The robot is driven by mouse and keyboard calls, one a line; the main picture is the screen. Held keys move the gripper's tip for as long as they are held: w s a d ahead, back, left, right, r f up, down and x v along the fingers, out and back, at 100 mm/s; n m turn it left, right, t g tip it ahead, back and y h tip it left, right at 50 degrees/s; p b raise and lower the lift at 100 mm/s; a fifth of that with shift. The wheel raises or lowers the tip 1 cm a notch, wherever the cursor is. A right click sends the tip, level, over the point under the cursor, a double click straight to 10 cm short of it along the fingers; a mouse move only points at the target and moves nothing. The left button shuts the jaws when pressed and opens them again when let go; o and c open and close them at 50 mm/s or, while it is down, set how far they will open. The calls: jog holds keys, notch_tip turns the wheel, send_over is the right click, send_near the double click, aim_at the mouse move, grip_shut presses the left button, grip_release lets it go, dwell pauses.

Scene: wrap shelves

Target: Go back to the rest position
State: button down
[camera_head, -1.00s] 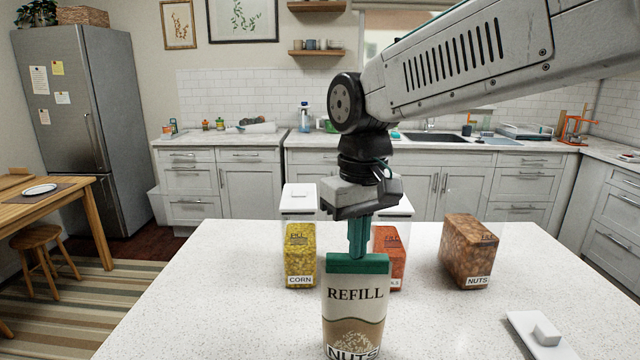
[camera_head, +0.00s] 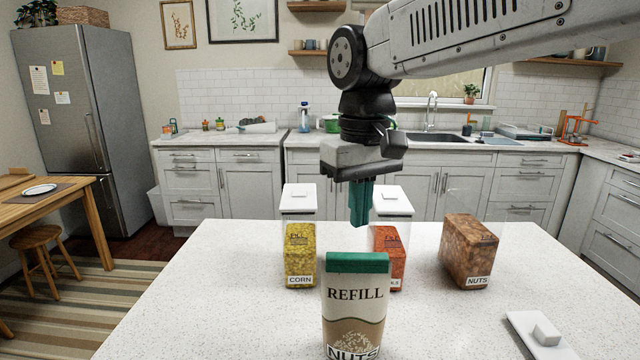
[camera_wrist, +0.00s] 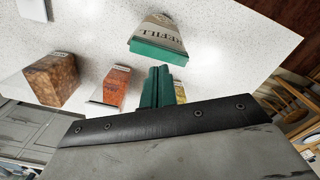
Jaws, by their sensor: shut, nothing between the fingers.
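My gripper (camera_head: 360,203) is shut and empty, its green fingers pointing down above the counter. It also shows in the wrist view (camera_wrist: 157,88). A refill pack labelled NUTS (camera_head: 355,308) with a green top stands upright on the white counter, below and in front of the fingers and apart from them. In the wrist view the refill pack (camera_wrist: 160,38) is beyond the fingertips. Behind it stand a corn container (camera_head: 300,250) with a white lid, a container with orange-red contents (camera_head: 388,255), partly hidden by the refill pack, and a nuts container (camera_head: 467,252) with no lid on it.
A white lid (camera_head: 540,331) lies on the counter (camera_head: 240,320) at the right front. A wooden table (camera_head: 75,200) with a plate and a stool (camera_head: 38,240) stand at the left. Kitchen cabinets and a sink (camera_head: 435,137) line the back. The space above the counter's left side is free.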

jog(key=shift+r, duration=0.8)
jog(key=s+d+f+m, duration=0.2)
jog(key=s+d+f, duration=0.4)
jog(key=s+d, duration=0.3)
jog(key=s+d+f+m+t, duration=0.1)
jog(key=s+d+f+m, duration=0.2)
jog(key=s+d+f, duration=0.3)
jog(key=s+d, duration=0.4)
jog(key=d, duration=0.1)
jog(key=shift+s+d+f+m, duration=0.15)
jog(key=shift+s+d+m, duration=0.1)
jog(key=shift+d+m, duration=0.1)
